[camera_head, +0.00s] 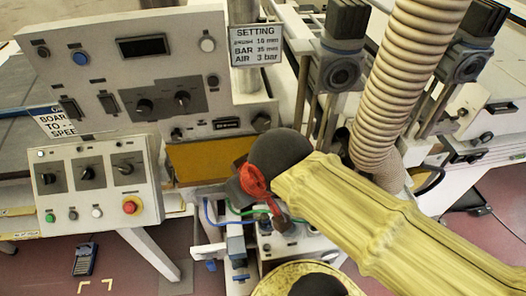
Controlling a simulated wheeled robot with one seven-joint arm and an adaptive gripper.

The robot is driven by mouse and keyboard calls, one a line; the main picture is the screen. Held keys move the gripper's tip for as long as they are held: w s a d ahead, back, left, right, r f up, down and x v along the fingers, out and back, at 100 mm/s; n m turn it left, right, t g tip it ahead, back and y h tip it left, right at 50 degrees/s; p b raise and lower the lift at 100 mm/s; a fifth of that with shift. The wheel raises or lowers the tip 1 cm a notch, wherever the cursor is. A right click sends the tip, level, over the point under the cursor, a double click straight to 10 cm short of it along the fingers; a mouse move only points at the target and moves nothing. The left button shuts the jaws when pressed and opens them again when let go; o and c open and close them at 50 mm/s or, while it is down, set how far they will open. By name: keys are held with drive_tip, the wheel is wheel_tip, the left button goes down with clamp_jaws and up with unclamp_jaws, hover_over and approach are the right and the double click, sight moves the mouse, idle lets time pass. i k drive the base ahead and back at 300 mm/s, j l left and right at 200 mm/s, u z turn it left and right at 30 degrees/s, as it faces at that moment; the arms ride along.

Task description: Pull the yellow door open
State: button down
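The yellow door (205,159) is a flat panel below the grey control housing, left of the picture's middle. It appears closed. Its right part is hidden behind the dark end of my arm. My gripper (243,189), dark grey with a red part, is in front of the door's lower right side. Its fingers are small and partly hidden, so I cannot tell whether they are open or shut, or whether they touch the door. No handle on the door is clearly visible.
A control box (97,185) with knobs and a red stop button stands left of the door. Blue and green hoses (225,217) run below it. A thick ribbed hose (405,80) hangs at the right. A phone-like device (85,259) lies on the red floor.

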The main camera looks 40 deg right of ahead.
sight(211, 159)
drive_tip(key=z, duration=0.35)
drive_tip(key=k+l, duration=0.1)
drive_tip(key=l, duration=0.25)
drive_tip(key=k+l, duration=0.1)
drive_tip(key=l, duration=0.25)
drive_tip(key=k+l, duration=0.15)
drive_tip(key=l, duration=0.25)
drive_tip(key=k+l, duration=0.1)
drive_tip(key=l, duration=0.25)
